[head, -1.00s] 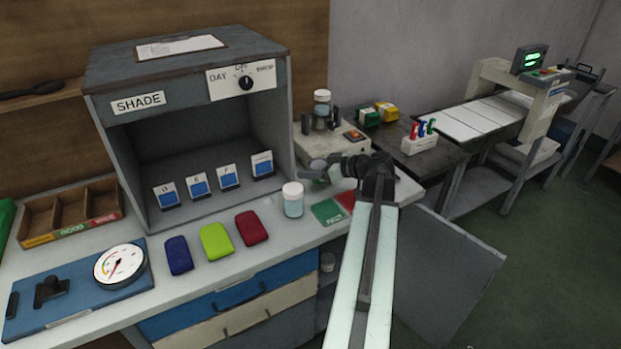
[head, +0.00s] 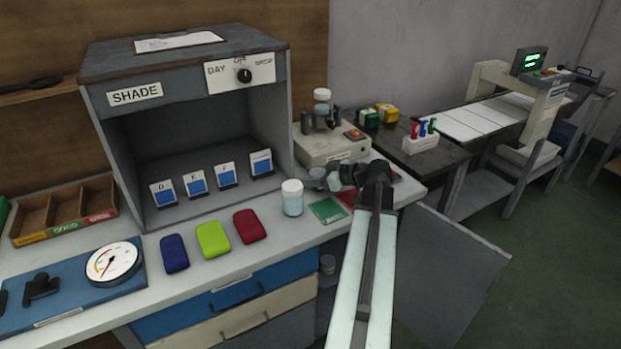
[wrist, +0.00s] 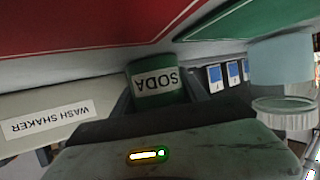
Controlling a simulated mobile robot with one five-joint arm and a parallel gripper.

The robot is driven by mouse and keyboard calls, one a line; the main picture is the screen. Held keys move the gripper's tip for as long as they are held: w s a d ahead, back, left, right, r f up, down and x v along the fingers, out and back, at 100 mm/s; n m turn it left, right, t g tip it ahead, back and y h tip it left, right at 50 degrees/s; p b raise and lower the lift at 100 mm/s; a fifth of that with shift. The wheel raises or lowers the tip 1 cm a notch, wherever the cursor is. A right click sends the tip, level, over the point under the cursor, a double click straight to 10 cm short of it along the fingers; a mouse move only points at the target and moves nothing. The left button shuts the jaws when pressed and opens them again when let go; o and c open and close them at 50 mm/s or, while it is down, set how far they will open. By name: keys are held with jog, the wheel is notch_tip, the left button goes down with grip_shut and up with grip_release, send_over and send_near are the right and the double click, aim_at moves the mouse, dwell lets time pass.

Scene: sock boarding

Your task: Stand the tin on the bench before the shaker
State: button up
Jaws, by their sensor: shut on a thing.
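In the wrist view, which is upside down, a green tin (wrist: 158,84) labelled SODA stands between the dark fingers of my gripper (wrist: 160,95). The gripper is shut on it. The tin's base looks close to the bench top; I cannot tell whether it touches. In the head view my gripper (head: 330,179) is low over the bench, just in front of the beige shaker (head: 325,150), and the tin is hard to make out there. The shaker's WASH SHAKER label (wrist: 47,118) shows in the wrist view. A jar stands on top of the shaker.
A white-lidded jar (head: 292,198) stands on the bench just left of my gripper. A green card (head: 327,210) and a partly hidden red card (head: 347,199) lie in front. The shade box (head: 115,150) is at the left, with coloured pads before it.

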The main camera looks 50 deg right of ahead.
jog(key=shift+s+a+f, duration=0.25)
jog(key=shift+a+f, duration=0.05)
jog(key=shift+f, duration=0.2)
jog(key=o, duration=1.1)
jog(key=shift+a+f+b, duration=0.1)
jog(key=shift+f+b, duration=0.05)
jog(key=shift+b, duration=0.15)
jog(key=shift+s, duration=0.1)
jog(key=shift+r+p, duration=0.5)
jog(key=shift+p, duration=0.2)
jog(key=p+v, duration=0.1)
jog(key=v, duration=0.2)
jog(key=p+v, duration=0.2)
jog(key=v, duration=0.2)
jog(key=p+v, duration=0.1)
jog(key=v, duration=0.2)
jog(key=shift+s+d+r+p, duration=0.1)
jog(key=shift+d+r+p, duration=0.25)
jog(key=shift+d+r, duration=0.1)
jog(key=shift+s+d+r, duration=0.1)
jog(key=shift+s+d, duration=0.05)
jog(key=shift+s, duration=0.35)
